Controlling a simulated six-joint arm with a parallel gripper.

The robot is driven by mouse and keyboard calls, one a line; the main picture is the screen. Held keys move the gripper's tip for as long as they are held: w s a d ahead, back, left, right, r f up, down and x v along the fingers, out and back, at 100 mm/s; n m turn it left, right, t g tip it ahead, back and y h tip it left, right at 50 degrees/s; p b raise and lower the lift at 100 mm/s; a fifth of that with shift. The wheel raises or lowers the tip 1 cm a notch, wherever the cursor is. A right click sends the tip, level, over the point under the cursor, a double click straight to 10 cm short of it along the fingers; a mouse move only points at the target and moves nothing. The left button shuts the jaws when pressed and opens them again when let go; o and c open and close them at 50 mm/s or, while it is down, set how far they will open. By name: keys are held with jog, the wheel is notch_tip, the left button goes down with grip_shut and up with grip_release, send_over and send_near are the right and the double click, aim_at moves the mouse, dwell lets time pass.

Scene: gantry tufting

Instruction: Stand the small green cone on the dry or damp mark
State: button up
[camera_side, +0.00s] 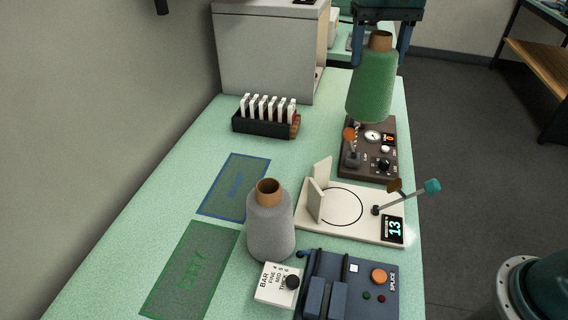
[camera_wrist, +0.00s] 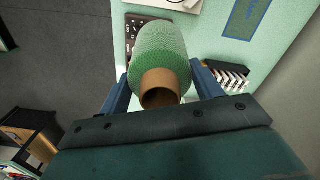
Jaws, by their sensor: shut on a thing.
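The green cone (camera_side: 372,85) is a yarn cone with a brown core at its top. My gripper (camera_side: 381,48) is shut on its upper end and holds it upright in the air, over the back right of the bench. The wrist view also shows the green cone (camera_wrist: 161,55) between the blue fingers of my gripper (camera_wrist: 162,84). The dry mark (camera_side: 190,275) is a green-outlined rectangle at the front left. The damp mark (camera_side: 236,187) is a blue-outlined rectangle behind it. Both marks are empty.
A grey cone (camera_side: 269,228) stands right of the marks. A white plate with a circle (camera_side: 335,207), a lever and a display reading 13 lies behind it. A blue splice device (camera_side: 350,285), a brown dial panel (camera_side: 376,150) and a black rack (camera_side: 262,124) are also on the bench.

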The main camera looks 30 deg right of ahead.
jog(key=shift+w+d+f+n, duration=0.3)
jog(key=shift+w+n, duration=0.2)
jog(key=shift+n, duration=0.4)
jog(key=shift+w+a+f+n, duration=0.45)
jog(key=shift+w+a+n, duration=0.3)
jog(key=shift+w+n, duration=0.15)
jog(key=s+a+f+n, duration=0.1)
jog(key=a+f, duration=0.1)
jog(key=a, duration=1.4)
jog(key=s+a+f, duration=0.1)
jog(key=a+f, duration=0.1)
jog(key=a, duration=1.3)
jog(key=s+a+f, duration=0.2)
jog(key=s+a, duration=0.7)
jog(key=a, duration=0.4)
notch_tip(320, 180, down, 8)
jog(key=shift+s+f, duration=0.15)
jog(key=shift+f, duration=0.15)
